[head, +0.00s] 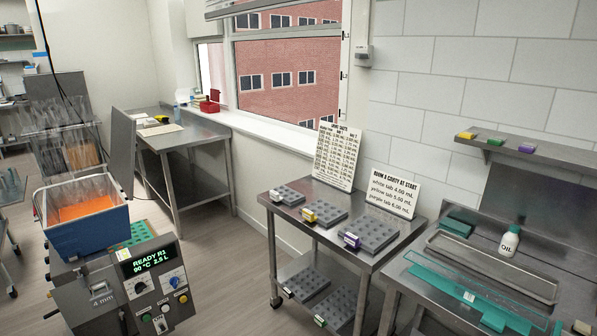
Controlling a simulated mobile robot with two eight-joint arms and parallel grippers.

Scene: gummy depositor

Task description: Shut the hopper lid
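The hopper (88,236) is a blue box with a pale metal rim, on the depositor (110,292) at the lower left. Its top is open, and orange liquid (85,208) shows inside. A flat grey panel (124,150), which looks like the hopper lid, stands upright at the hopper's right edge, clear of the opening. Its hinge cannot be made out. The depositor's display (149,260) reads READY R1, 90 °C, 2.5 L. Neither of my grippers is in view.
A steel table (290,190) with grey moulds stands at centre right. A bench with a teal tray (465,292), a steel tray and an oil bottle (509,241) is at the right. Another steel table (190,139) stands behind. Floor between depositor and moulds table is clear.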

